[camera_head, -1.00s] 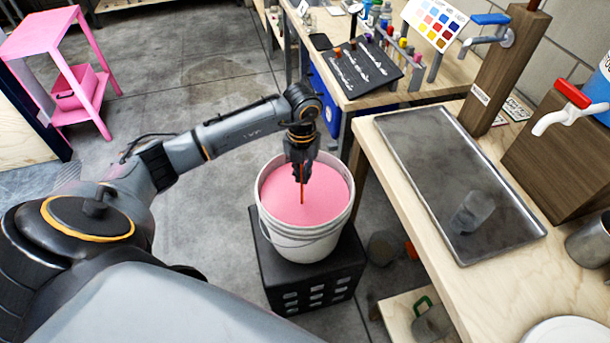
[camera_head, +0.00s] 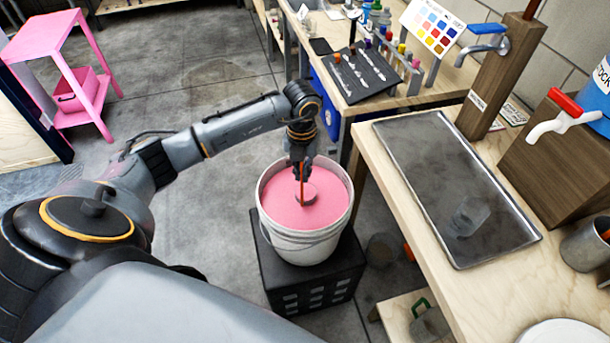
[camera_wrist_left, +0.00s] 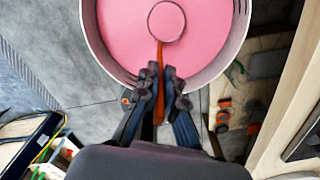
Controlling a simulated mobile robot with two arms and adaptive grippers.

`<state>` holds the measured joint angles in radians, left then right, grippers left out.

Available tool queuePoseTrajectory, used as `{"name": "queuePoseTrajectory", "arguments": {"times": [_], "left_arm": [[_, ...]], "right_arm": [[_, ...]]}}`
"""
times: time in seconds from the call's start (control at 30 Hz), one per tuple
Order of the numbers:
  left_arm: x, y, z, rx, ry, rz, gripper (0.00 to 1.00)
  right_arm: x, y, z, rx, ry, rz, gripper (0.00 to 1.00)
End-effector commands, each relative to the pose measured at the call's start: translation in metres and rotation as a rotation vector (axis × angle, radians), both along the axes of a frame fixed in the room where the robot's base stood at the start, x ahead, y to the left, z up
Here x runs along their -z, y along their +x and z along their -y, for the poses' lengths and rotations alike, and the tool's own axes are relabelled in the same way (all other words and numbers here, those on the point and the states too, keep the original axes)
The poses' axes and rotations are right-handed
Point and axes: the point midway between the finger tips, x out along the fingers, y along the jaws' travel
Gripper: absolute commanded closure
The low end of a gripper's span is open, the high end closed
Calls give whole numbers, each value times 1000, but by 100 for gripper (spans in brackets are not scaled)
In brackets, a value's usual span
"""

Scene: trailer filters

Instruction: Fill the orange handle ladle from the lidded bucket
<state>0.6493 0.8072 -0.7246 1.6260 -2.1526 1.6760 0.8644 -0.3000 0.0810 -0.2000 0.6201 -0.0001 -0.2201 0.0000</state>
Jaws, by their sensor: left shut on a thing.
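The white bucket (camera_head: 305,247) stands open, with no lid on it, and is filled with pink liquid (camera_head: 328,208). It also shows in the left wrist view (camera_wrist_left: 238,38). My left gripper (camera_head: 301,166) is over the bucket and shut on the orange handle (camera_head: 302,186) of the ladle. In the left wrist view, the fingers (camera_wrist_left: 161,75) pinch this handle. The ladle's round bowl (camera_wrist_left: 166,20) shows at the liquid's surface, with pink inside its rim. How deep the bowl sits is hard to tell. My right gripper is not in view.
The bucket stands on a black crate (camera_head: 318,288). A wooden bench with a metal tray (camera_head: 425,170) and a clear cup is close on the right. A pink shelf (camera_head: 85,65) stands far left. Floor left of the bucket is clear.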

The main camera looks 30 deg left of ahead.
Motion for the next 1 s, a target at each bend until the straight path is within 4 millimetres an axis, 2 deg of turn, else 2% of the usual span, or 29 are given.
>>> {"name": "queuePoseTrajectory", "arguments": {"times": [1.0], "left_arm": [[-32,1,0,0,1,2,100]], "right_arm": [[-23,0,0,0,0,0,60]]}}
